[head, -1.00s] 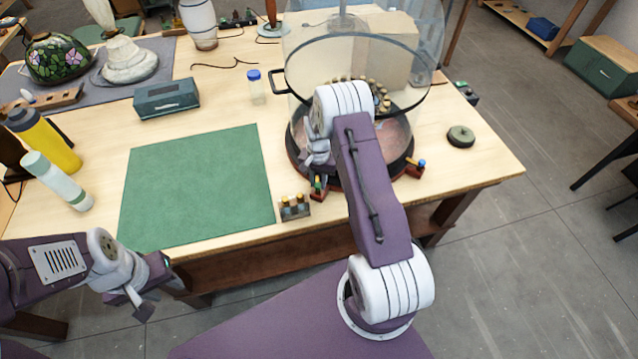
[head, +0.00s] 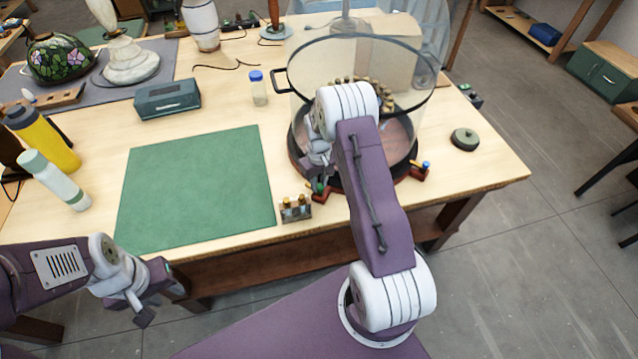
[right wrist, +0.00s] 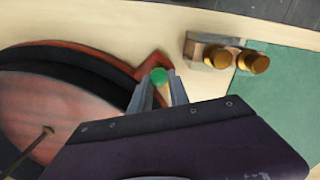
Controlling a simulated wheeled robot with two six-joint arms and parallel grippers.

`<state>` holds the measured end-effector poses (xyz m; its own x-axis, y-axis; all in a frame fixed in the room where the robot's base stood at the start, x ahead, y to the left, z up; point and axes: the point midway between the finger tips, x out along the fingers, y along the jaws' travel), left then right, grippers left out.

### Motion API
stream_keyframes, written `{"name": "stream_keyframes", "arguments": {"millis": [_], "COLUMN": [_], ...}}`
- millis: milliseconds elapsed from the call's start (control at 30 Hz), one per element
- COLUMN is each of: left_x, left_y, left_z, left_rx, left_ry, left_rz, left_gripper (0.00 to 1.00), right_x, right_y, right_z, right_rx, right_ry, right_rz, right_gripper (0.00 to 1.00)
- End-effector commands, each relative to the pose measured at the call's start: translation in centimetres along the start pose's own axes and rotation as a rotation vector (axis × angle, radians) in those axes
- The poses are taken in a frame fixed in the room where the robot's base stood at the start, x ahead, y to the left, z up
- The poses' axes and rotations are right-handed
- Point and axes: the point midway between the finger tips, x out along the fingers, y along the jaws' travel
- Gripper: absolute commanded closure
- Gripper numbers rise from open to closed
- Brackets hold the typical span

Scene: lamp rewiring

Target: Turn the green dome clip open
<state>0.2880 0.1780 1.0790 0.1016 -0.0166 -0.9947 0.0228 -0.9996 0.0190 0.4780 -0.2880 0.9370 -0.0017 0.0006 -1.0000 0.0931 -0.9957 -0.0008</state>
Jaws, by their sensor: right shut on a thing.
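The green dome clip (head: 319,188) sits at the front left of the glass dome's dark red base, its reddish-brown foot showing beside it. In the right wrist view its round green top (right wrist: 158,76) is between the fingertips of my right gripper (right wrist: 159,90), which is shut on it. The gripper partly hides the clip in the head view. The glass dome (head: 305,100) stands on its round base, partly hidden by my right arm. My left gripper (head: 161,301) is empty off the table's front edge, with its fingers apart.
A small block with brass pegs (head: 295,209) stands close left of the clip. A blue-topped clip (head: 425,165) is at the base's right side. The green mat (head: 200,190) is clear. A round dark green piece (head: 465,139) lies right.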

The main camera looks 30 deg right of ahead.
Motion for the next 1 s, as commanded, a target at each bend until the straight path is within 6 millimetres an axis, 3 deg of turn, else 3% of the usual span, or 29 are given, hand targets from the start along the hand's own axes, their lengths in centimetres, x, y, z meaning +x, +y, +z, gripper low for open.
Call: {"name": "stream_keyframes", "arguments": {"millis": [400,900,933,1000], "left_x": [0.24,0.25,0.25,0.25], "left_y": [0.00,-0.01,-0.01,-0.01], "left_z": [0.03,0.03,0.03,0.03], "left_rx": [0.000,0.000,0.000,0.000], "left_ry": [0.000,0.000,0.000,0.000], "left_rz": [0.000,0.000,0.000,0.000], "left_gripper": [0.64,0.64,0.64,0.64], "right_x": [-0.15,-0.17,-0.17,-0.16], "right_y": [0.00,0.03,0.03,0.02], "right_z": [-0.03,-0.04,-0.04,-0.04], "right_rx": [-0.151,-0.168,-0.168,-0.167], "right_ry": [0.001,0.001,0.001,0.001], "right_rz": [0.001,0.002,0.002,0.002], "right_gripper": [1.00,1.00,0.76,0.56]}}
